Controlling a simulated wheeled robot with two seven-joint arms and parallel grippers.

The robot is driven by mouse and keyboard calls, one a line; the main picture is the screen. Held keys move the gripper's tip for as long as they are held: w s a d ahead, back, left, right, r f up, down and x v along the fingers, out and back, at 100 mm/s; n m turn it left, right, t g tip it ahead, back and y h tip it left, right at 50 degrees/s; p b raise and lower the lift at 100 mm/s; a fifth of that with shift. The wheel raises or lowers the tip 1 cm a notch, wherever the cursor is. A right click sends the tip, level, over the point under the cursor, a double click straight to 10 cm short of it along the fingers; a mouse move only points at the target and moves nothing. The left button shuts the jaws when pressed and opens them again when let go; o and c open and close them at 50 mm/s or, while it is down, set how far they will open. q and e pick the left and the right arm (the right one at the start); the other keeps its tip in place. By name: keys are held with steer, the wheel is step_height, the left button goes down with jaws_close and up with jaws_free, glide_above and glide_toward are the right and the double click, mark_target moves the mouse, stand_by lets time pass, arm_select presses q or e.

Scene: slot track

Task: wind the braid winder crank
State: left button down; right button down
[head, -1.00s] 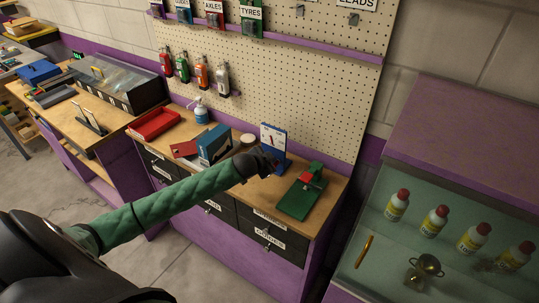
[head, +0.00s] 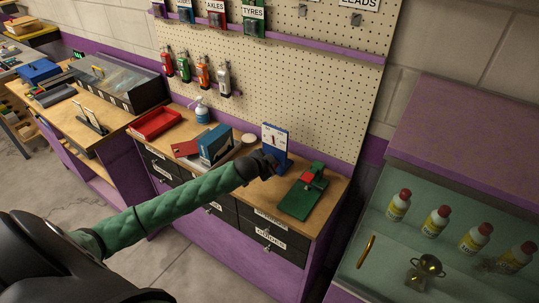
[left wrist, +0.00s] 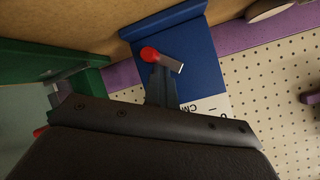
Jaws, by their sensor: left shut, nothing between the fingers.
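A blue upright stand (head: 281,164) with a white panel stands near the back of the wooden bench; it also shows in the left wrist view (left wrist: 205,60). In that view a grey arm with a red knob (left wrist: 150,54) lies in front of the blue plate; I take it for the crank, but no label confirms this. My left gripper (head: 272,163) is shut and empty, just in front of the stand. Its fingertips are hard to make out, and I cannot tell whether they touch anything. My right gripper is not in view.
A green base with a red block (head: 308,178) is right of the stand. A blue box (head: 215,146), red tray (head: 156,124) and spray bottle (head: 202,113) stand left. The pegboard (head: 300,80) rises behind. A glass case (head: 450,215) is at right.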

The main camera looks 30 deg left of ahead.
arm_select(q)
steer(key=shift+d+f, duration=0.25)
steer(key=shift+d, duration=0.35)
steer(key=shift+d+f, duration=0.2)
steer(key=shift+d, duration=0.35)
steer(key=shift+s+a+f, duration=0.1)
steer(key=shift+a+f, duration=0.2)
steer(key=shift+a, duration=0.25)
steer(key=shift+f, duration=0.15)
steer(key=shift+a+f, duration=0.1)
steer(key=shift+a, duration=0.1)
steer(key=shift+a+f, duration=0.15)
steer(key=shift+f, duration=0.2)
steer(key=shift+a+f, duration=0.15)
steer(key=shift+a+f, duration=0.25)
steer(key=shift+a, duration=0.05)
steer(key=shift+a, duration=0.1)
